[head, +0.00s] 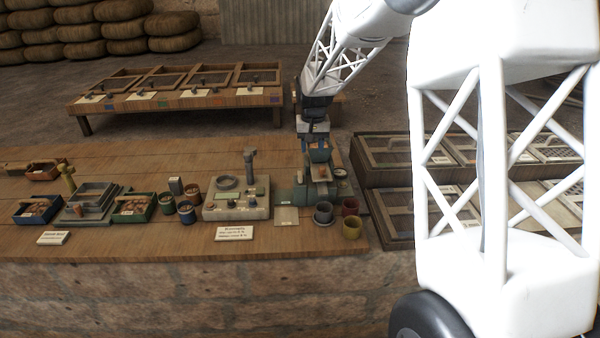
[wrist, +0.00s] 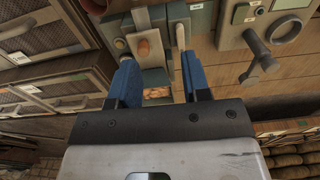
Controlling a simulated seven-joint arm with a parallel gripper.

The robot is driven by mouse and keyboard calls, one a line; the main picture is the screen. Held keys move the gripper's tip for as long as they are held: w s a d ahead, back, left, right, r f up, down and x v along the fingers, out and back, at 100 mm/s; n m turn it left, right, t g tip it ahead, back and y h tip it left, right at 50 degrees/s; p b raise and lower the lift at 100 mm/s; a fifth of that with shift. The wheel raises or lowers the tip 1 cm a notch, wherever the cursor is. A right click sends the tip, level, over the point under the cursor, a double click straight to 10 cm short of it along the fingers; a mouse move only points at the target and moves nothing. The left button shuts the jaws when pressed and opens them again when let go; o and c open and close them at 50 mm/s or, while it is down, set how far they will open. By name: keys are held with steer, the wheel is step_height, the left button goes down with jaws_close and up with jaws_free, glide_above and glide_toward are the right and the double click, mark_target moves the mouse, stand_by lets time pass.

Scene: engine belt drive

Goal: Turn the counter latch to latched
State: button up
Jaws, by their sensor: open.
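A grey-green device (head: 322,188) stands at the right end of the long wooden bench, under my gripper (head: 318,150). In the wrist view my gripper (wrist: 160,66) is open, with its two blue fingers spread apart. The same device's grey housing (wrist: 153,78) shows between and beyond them. The latch's setting cannot be read.
A pale block with a grey crank (wrist: 259,53) stands right of the device; the block (head: 236,200) also shows in the head view.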

glide_above(300, 173)
step_height(300, 173, down, 8)
steer(key=shift+s+f, duration=0.1)
steer(key=shift+f, duration=0.05)
steer(key=shift+f, duration=3.9)
jaws_close()
